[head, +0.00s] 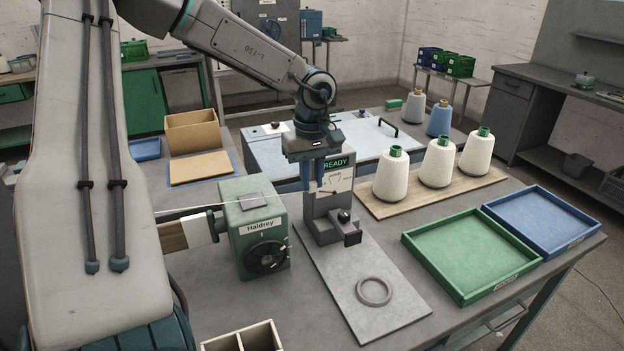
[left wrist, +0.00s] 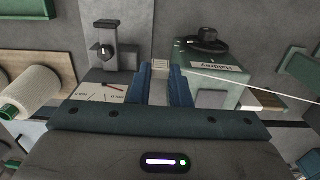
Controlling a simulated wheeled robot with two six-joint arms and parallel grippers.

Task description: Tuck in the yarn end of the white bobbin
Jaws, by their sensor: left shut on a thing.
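My left gripper (head: 320,188) hangs with its blue fingers pointing down, in front of the grey instrument marked READY. In the left wrist view its fingers (left wrist: 166,84) are close together on a small pale piece (left wrist: 160,65), which looks like the yarn end. A taut white yarn (head: 205,209) runs from the left towards these fingers; it also shows in the left wrist view (left wrist: 250,87). My right gripper is not in view.
The grey READY instrument (head: 332,207) stands close to my left gripper. A grey ring (head: 374,291) lies on the plate in front. White cones (head: 437,160) stand on a wooden board at right. The green tray (head: 470,246) and blue tray (head: 541,218) are empty.

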